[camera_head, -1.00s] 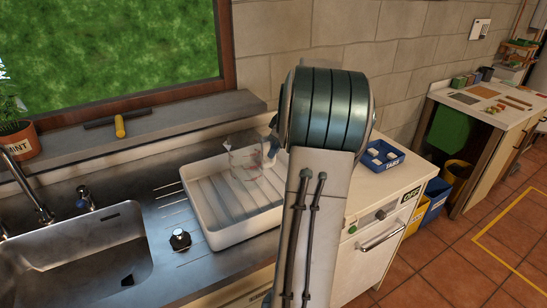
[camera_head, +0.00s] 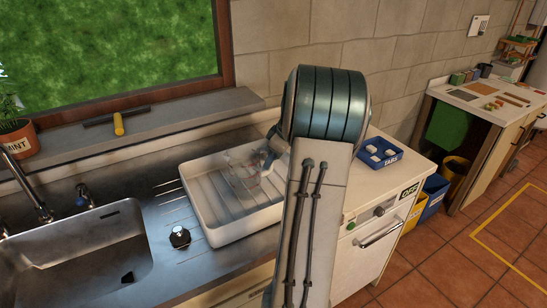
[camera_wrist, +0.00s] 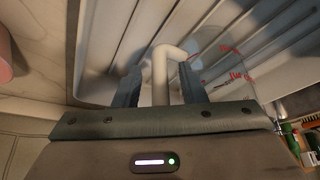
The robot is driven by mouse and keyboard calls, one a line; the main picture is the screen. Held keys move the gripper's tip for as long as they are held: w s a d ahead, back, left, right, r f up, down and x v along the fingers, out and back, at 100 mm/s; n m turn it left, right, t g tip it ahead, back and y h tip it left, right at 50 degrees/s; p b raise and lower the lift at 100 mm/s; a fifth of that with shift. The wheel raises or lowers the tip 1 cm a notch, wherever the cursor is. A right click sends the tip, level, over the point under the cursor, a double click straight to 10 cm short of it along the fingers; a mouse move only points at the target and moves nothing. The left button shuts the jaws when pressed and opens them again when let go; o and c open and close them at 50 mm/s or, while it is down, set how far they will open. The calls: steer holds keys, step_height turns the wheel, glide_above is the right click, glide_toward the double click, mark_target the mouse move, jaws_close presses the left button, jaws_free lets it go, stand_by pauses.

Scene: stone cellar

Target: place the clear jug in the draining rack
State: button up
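The clear jug (camera_head: 243,168), with red markings, is inside the white draining rack (camera_head: 212,212), toward its back right. It appears to rest on the ribbed floor, but the contact is hard to see. In the wrist view the jug's clear wall (camera_wrist: 228,68) shows at right, and its pale handle (camera_wrist: 160,75) stands between the fingers of my gripper (camera_wrist: 160,88). The fingers are apart, with a gap visible on each side of the handle. In the head view my arm hides most of my gripper (camera_head: 267,157).
A sink (camera_head: 75,255) lies left of the rack, with a small black-topped object (camera_head: 180,237) between them. A window ledge with a yellow-handled tool (camera_head: 118,124) runs behind.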

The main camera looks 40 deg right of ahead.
steer(key=v, duration=1.2)
steer(key=a+m+g+h, duration=0.1)
steer(key=a+m+g, duration=0.1)
steer(key=a, duration=2.1)
steer(key=s+a+f+m, duration=0.1)
steer(key=s+a+f, duration=0.2)
steer(key=s+a, duration=0.3)
steer(key=s+a+f+m, duration=0.1)
steer(key=s+a+f, duration=0.3)
steer(key=s+a, duration=0.2)
steer(key=a, duration=0.2)
steer(key=shift+s+a+t+h, duration=0.25)
steer(key=shift+s+t+h, duration=0.05)
steer(key=shift+s+h, duration=0.1)
steer(key=shift+w+f, duration=0.1)
steer(key=shift+f, duration=0.05)
